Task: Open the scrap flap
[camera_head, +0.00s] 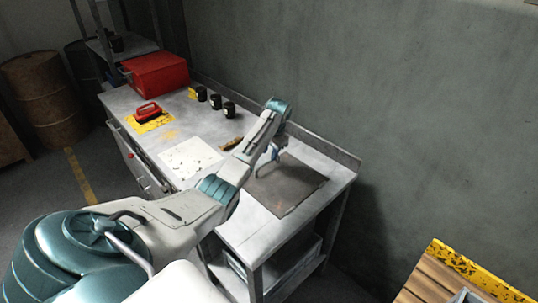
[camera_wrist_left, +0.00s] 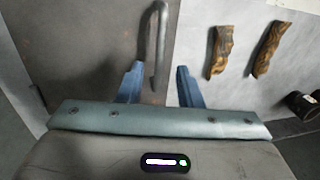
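The scrap flap is a dark brownish-grey plate (camera_head: 287,187) lying flat in the bench top, and its surface fills the left part of the left wrist view (camera_wrist_left: 85,50). A curved grey bar handle (camera_wrist_left: 160,45) stands at its edge. My left gripper (camera_head: 273,153) is over the flap's far left edge. In the left wrist view its two blue fingers (camera_wrist_left: 158,80) are apart, with the handle between them and a gap to each finger. I cannot tell how deep the handle sits between them. My right gripper is not in view.
On the bench (camera_head: 325,160) are a red box (camera_head: 157,73), a red-handled tool (camera_head: 148,113) on a yellow mat, three black cups (camera_head: 216,101) and a white sheet (camera_head: 190,158). Two brown pieces (camera_wrist_left: 220,52) lie right of the fingers. A wall (camera_head: 400,100) stands behind. A slatted pallet (camera_head: 440,280) is lower right.

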